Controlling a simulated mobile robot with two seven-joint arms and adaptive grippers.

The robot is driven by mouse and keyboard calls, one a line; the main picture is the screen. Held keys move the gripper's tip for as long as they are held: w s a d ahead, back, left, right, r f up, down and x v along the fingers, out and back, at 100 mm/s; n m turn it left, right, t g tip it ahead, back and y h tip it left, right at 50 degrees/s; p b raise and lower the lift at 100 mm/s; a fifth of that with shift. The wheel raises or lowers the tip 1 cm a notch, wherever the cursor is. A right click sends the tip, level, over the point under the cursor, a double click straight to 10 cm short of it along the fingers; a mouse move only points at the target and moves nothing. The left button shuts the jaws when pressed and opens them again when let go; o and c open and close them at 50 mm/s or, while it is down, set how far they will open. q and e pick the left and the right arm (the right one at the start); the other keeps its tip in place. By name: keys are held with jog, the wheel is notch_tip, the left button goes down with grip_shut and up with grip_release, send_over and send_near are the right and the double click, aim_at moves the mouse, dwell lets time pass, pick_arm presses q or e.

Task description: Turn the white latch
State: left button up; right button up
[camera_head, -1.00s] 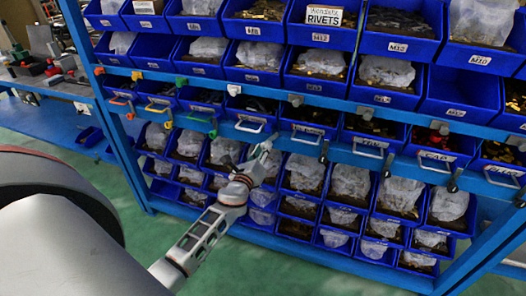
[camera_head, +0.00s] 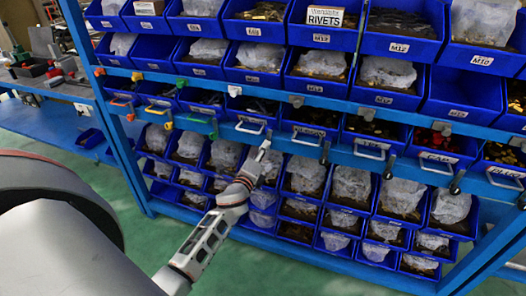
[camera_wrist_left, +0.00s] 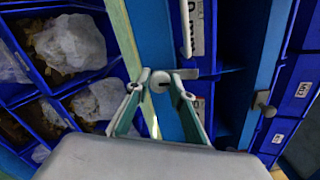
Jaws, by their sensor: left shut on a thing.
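The white latch (camera_wrist_left: 160,79) is a pale round knob with a short arm reaching right in the left wrist view, on the blue shelf rail. My left gripper (camera_wrist_left: 160,84) has a fingertip on either side of the knob and is shut on it. In the head view my left gripper (camera_head: 262,154) reaches up to the lower rail, below a drawer handle, and largely hides the latch there. Another white latch (camera_head: 234,90) sits on the upper rail, clear of the gripper. My right gripper is not in view.
Green (camera_head: 212,134), yellow (camera_head: 168,125) and orange latches sit along the lower rail to the left; grey ones are to the right. A drawer handle (camera_head: 250,127) is just above my left gripper. Blue bins with bagged parts fill the shelves. Green floor is open at lower left.

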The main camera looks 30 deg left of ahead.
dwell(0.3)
pick_arm(q)
jog(key=o, duration=1.1)
jog(key=shift+s, duration=0.1)
jog(key=v, duration=1.1)
jog(key=shift+s, duration=0.4)
jog(key=shift+d+f, duration=0.1)
jog(key=s+d+f+n+g+h, duration=0.6)
jog(key=s+d+f+n, duration=0.9)
jog(key=s+d+f, duration=0.4)
jog(key=shift+s+d+f+g+h, duration=0.35)
jog(key=shift+s+f+h, duration=0.25)
jog(key=shift+s, duration=0.55)
